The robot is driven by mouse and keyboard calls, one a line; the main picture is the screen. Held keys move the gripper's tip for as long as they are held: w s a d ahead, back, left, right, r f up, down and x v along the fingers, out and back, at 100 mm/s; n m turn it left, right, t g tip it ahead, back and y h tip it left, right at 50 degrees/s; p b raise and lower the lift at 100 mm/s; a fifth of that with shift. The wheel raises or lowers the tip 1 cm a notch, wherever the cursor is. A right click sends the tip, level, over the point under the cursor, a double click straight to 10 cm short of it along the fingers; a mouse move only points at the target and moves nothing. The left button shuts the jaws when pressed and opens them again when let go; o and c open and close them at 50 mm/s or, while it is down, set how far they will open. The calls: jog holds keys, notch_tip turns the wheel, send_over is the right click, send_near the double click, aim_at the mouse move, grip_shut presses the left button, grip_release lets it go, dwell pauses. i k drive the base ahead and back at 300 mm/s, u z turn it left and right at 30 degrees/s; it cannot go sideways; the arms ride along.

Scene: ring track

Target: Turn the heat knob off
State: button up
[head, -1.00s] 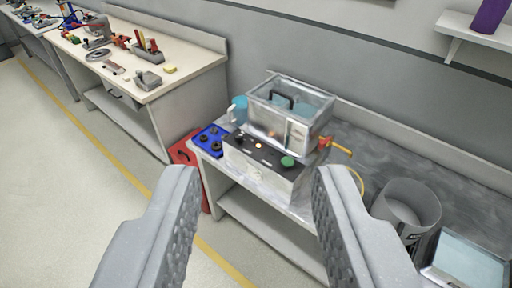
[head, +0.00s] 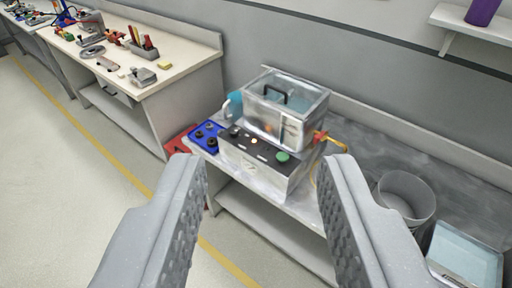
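A metal bath unit (head: 262,165) with a dark control strip stands on the grey workbench ahead of my gripper. The strip carries a dark knob (head: 234,131) at its left, a small lit orange spot (head: 254,139) near the middle and a green round knob or button (head: 282,156) at its right. I cannot tell which one is the heat knob or read its setting. A clear-walled tank (head: 285,105) with a black handle sits on top. My gripper (head: 262,165) is open and empty, its two fingers wide apart in the foreground, short of the unit and touching nothing.
A blue tray with black round parts (head: 207,136) lies left of the unit. A grey bucket (head: 402,195) and a pale blue-topped box (head: 467,255) stand at the right. Another bench (head: 180,80) with tools is at the left. The floor between is clear.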

aim_at(234, 133)
jog(key=k, duration=0.6)
jog(key=z, duration=0.4)
jog(key=i, duration=1.9)
jog(key=u, duration=0.45)
